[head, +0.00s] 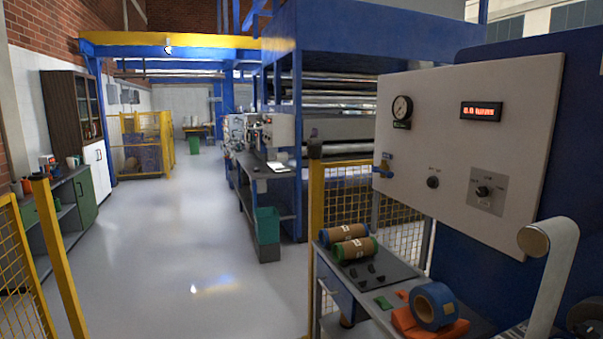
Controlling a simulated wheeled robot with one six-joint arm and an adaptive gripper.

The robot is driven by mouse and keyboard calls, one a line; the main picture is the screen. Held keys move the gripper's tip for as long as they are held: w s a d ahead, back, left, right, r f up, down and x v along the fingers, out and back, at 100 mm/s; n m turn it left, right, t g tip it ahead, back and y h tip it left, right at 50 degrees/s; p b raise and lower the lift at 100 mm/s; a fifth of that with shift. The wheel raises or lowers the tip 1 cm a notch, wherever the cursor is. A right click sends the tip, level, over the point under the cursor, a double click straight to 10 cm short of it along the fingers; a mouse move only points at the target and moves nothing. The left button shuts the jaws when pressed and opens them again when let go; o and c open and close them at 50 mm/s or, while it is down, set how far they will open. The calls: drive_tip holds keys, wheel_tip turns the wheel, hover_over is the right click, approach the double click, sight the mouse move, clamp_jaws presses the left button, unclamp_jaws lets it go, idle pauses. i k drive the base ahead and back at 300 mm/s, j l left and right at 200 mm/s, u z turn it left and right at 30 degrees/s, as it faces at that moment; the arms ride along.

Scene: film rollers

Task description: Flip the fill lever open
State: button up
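A light grey control panel (455,135) stands at the right in the head view. A small blue lever (383,167) sits at its lower left edge and looks like the fill lever. It is too small to tell whether it is open or shut. A round gauge (402,108) is above it. A red digital display (481,112), a black knob (433,182) and a rotary selector (484,191) are also on the panel. My gripper is not in view.
Below the panel, a cart (390,277) holds two film rolls (349,240), a blue tape roll (434,305) and an orange cloth (405,322). Yellow mesh fencing (316,215) stands beside it. The grey floor (190,240) at centre left is clear.

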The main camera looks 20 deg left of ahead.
sight(389, 175)
drive_tip(key=u, duration=0.25)
drive_tip(key=i+j, duration=0.65)
drive_tip(key=i+j+z, duration=0.1)
drive_tip(key=i+j, duration=0.6)
drive_tip(key=i+j+z, duration=0.1)
drive_tip(key=i+j, duration=1.2)
drive_tip(key=j, duration=0.2)
